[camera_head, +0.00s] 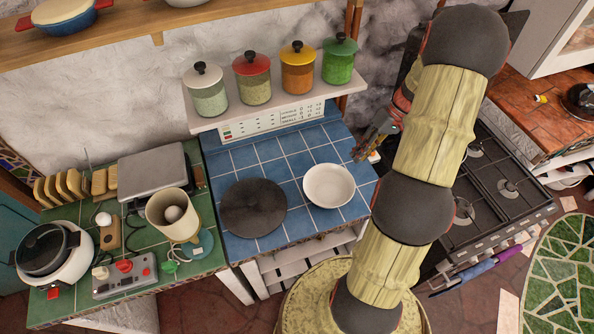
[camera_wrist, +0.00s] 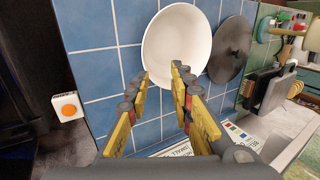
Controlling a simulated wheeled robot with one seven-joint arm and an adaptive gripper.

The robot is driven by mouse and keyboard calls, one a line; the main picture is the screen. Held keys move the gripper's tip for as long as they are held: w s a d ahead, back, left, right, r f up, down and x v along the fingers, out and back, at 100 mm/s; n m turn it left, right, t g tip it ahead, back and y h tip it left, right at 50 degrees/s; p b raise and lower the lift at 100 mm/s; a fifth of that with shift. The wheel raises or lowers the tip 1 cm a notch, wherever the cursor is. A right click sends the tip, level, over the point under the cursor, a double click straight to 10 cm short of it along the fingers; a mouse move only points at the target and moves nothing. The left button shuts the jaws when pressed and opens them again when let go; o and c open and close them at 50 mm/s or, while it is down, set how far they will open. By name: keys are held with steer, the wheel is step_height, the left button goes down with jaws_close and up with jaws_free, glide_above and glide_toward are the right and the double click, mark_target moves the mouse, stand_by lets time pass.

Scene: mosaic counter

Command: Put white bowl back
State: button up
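The white bowl (camera_head: 329,186) stands upright on the blue-tiled counter (camera_head: 232,163), near its right side. It also shows in the wrist view (camera_wrist: 176,42), ahead of the fingertips. My gripper (camera_head: 368,150) is just beyond the bowl, up and to the right, partly hidden by my arm. In the wrist view my gripper (camera_wrist: 160,76) is open, with its yellow fingers apart and nothing visibly held. The fingertips overlap the bowl's near rim there; I cannot tell whether they touch it.
A dark round lid or plate (camera_head: 253,207) lies left of the bowl. Several lidded jars (camera_head: 252,78) stand on a pale shelf behind. A wooden shelf (camera_head: 110,50) with pots is at the top. The stove (camera_head: 500,185) is right; the green-tiled counter (camera_head: 65,290) is cluttered.

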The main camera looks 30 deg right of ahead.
steer(key=w+a+r+n+h, duration=0.1)
steer(key=a+r+h, duration=0.1)
steer(key=a+r, duration=0.7)
steer(key=w+a+r+h, duration=0.2)
steer(key=a+r, duration=0.6)
steer(key=a, duration=0.1)
steer(key=s+a+r+t, duration=0.2)
steer(key=s+a+r, duration=0.2)
steer(key=s+a, duration=0.2)
steer(key=s+a+r+n+t+h, duration=0.1)
steer(key=s+a+r, duration=0.4)
steer(key=a, duration=0.5)
steer(key=shift+s+a+t, duration=0.35)
steer(key=shift+t, duration=0.35)
step_height(320, 180, down, 13)
steer(key=b, duration=1.3)
